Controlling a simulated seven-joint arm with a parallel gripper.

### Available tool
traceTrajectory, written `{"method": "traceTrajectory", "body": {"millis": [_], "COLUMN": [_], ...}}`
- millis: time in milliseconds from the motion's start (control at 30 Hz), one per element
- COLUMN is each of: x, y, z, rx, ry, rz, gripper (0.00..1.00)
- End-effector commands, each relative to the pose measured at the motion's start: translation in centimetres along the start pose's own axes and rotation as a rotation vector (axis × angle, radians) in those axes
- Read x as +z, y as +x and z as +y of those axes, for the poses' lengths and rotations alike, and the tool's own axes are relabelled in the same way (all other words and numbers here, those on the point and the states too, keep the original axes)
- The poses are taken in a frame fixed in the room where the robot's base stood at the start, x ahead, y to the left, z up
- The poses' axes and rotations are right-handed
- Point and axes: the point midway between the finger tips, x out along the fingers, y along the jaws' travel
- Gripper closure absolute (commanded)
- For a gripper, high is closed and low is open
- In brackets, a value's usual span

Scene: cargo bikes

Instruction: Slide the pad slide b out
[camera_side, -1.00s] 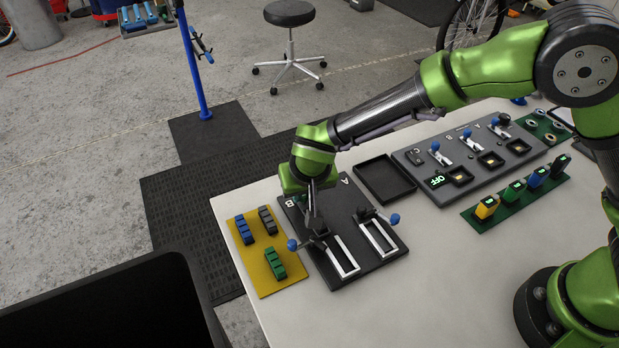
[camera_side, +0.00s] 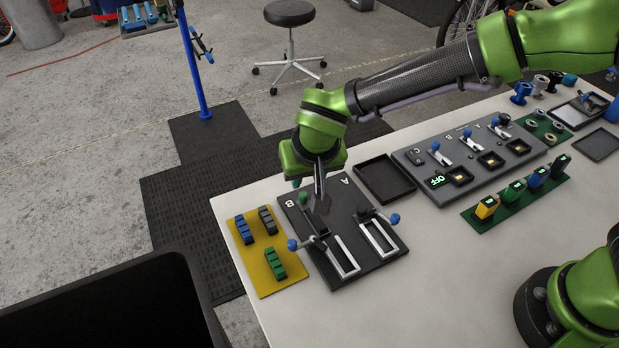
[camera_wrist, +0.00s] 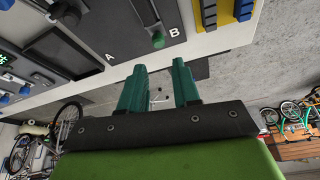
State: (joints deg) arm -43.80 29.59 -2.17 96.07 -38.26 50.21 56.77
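A dark plate marked A and B (camera_side: 345,200) bears two slide fixtures. Slide b (camera_side: 340,262) is the left one, with a pale rectangular frame at its near end and a blue knob on its left. A green knob (camera_side: 304,198) stands near the letter B; in the wrist view the green knob (camera_wrist: 158,40) sits at the end of the slide's bars beside B.
Slide a (camera_side: 380,237) with its blue knob lies to the right. A yellow board (camera_side: 258,258) with blue, grey and green blocks is on the left. An empty black tray (camera_side: 385,180) and a grey switch panel (camera_side: 465,155) are on the right. The table's front is clear.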

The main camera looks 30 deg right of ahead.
Motion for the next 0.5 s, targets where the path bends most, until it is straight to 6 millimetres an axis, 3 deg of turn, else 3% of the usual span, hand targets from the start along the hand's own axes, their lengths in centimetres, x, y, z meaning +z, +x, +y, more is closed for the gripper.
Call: {"method": "traceTrajectory", "body": {"millis": [200,500], "x": [-0.1,0.0], "y": [-5.3,-8.8], "z": [-0.1,0.0], "rx": [-0.005,-0.001], "ry": [-0.001,0.000], "rz": [0.003,0.001], "gripper": [0.69,0.69]}}
